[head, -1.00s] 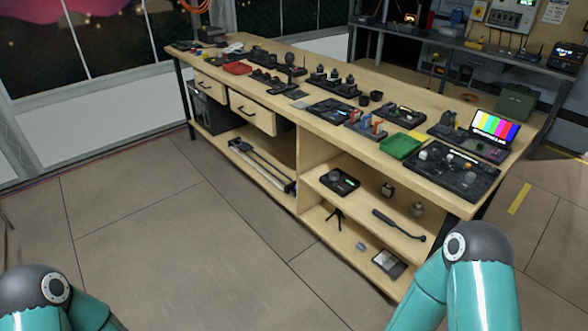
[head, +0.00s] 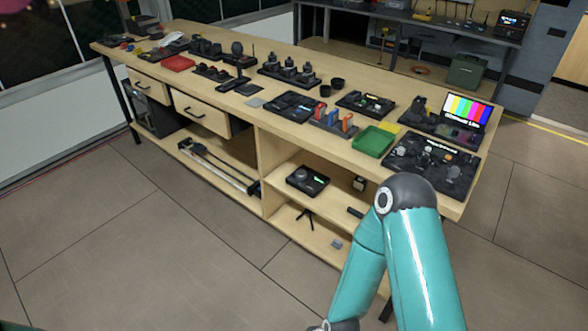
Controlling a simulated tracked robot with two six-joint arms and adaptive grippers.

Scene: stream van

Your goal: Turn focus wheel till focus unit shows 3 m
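I cannot pick out the focus wheel or the focus unit with certainty at this distance. A dark box with a round top part and a small green-lit patch (head: 307,180) lies on the workbench's middle shelf; its reading is too small to make out. Another dark unit with a small lit patch (head: 366,103) lies on the bench top. Of my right arm, only the bent teal links show at the lower right, in front of the bench's right end. Neither of my grippers is in view.
The long wooden workbench (head: 280,138) carries camera gear, a green tray (head: 373,141), a red tray (head: 178,63) and a colour-bar monitor (head: 467,110). A rear bench (head: 410,17) stands behind, with a green case (head: 467,72) beneath it. The floor in front (head: 130,235) is clear.

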